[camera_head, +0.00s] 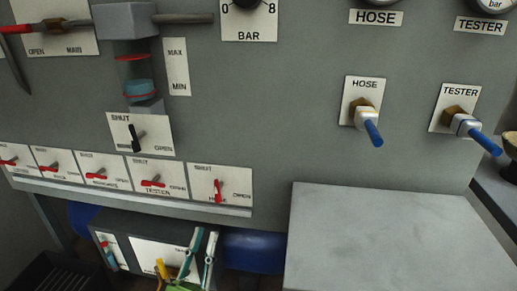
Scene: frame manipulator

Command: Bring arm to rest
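I cannot clearly make out either gripper in the head view. A dark tapered piece shows at the upper left edge, beside the red-handled valve (40,28) on the OPEN MAIN plate. I cannot tell whether it belongs to my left gripper or to the panel. No opening between fingers shows, and no held object can be seen. My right gripper does not show. The grey panel (280,110) fills most of the view.
Blue-handled HOSE (373,133) and TESTER (485,141) valves stick out at the right. A black lever (135,138) and several red levers are at the left. A bare grey shelf (390,240) juts out below. Coloured items (190,260) stand at the bottom.

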